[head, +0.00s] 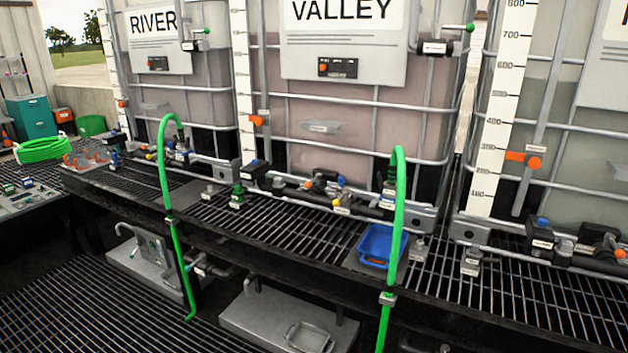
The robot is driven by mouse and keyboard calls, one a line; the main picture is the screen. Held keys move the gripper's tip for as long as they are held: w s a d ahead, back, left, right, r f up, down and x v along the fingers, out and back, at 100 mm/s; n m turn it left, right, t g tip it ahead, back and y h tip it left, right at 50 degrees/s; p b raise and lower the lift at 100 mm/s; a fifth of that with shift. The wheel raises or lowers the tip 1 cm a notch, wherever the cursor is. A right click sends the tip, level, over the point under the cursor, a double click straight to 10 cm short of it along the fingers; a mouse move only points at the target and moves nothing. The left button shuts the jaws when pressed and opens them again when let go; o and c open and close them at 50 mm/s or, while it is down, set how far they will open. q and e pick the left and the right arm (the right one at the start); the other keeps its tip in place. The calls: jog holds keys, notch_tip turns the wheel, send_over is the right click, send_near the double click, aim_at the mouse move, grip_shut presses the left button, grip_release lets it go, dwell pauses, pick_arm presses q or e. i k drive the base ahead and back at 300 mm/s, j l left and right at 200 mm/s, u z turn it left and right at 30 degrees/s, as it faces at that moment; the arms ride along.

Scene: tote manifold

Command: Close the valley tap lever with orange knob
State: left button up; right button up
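The tote labelled VALLEY (343,68) stands in the middle of the head view. Low on its front, a dark pipe manifold (372,212) runs along the grated shelf. A small orange knob (309,186) shows on the fittings there, beside a black part; it looks like the tap lever's knob. The lever's angle is too small to tell. A blue knob (341,181) and a yellow one (336,202) sit close to its right. Neither of my grippers is in view.
Green hoses arch up in front of the shelf, one at right (400,210) and one at left (163,160). A blue tray (378,245) sits by the right hose. The RIVER tote (160,50) stands left, another tote right. Orange pieces (257,120) (523,158) show beside the scales.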

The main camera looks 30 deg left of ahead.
aim_at(318, 175)
jog(key=i+j, duration=1.1)
jog(key=j, duration=0.25)
jog(key=i+j, duration=0.1)
jog(key=i, duration=0.15)
jog(key=u, duration=0.05)
